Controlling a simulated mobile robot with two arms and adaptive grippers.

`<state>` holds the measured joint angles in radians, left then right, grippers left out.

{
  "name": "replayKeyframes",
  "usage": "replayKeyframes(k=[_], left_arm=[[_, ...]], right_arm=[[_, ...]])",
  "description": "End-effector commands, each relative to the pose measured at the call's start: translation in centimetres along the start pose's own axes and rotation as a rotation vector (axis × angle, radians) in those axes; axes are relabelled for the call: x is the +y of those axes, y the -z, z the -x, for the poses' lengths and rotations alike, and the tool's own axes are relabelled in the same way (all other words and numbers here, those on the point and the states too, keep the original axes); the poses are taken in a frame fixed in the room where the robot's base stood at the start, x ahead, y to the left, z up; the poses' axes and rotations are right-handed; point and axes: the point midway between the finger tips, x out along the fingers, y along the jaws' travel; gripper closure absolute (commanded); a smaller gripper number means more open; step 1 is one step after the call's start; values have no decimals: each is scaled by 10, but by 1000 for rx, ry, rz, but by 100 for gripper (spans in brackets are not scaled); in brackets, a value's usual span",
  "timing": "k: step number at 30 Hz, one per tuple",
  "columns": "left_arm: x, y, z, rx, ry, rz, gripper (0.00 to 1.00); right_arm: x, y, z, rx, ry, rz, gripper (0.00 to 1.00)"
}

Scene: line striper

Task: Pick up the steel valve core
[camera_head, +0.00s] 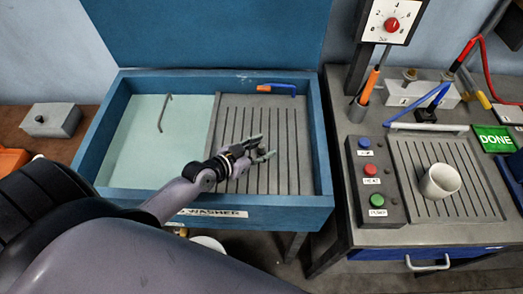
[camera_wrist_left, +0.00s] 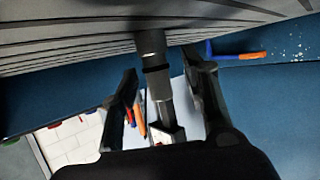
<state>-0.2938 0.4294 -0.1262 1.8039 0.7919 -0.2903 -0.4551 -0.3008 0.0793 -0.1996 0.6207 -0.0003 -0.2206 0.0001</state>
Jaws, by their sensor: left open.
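My left gripper (camera_head: 260,149) reaches over the slatted right half of the blue washer basin in the head view. In the left wrist view the left gripper (camera_wrist_left: 161,65) is open, with one finger on each side of a steel valve core (camera_wrist_left: 152,43). The core is a slim stepped cylinder with a dark band, lying between the fingers. I cannot tell whether either finger touches it. In the head view the core cannot be made out clearly at the gripper. My right gripper is not in view.
The blue washer basin (camera_head: 325,150) has raised walls around the slats. A blue and orange brush (camera_head: 277,88) lies at its back and a bent hook (camera_head: 164,113) at its left. A white cup (camera_head: 440,181) stands on the right bench beside a button box (camera_head: 374,180).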

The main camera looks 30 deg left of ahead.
Motion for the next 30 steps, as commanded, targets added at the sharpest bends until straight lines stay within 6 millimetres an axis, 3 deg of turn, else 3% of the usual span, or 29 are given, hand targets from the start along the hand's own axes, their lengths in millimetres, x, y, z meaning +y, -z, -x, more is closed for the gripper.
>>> replayKeyframes(k=[8, 26, 30], left_arm=[[0, 0, -3, -1, -1, 1, 59], [0, -1, -3, -1, -1, 0, 99], [0, -1, -3, -2, -1, 0, 100]], right_arm=[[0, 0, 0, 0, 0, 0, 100], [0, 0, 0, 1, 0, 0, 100], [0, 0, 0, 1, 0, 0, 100]])
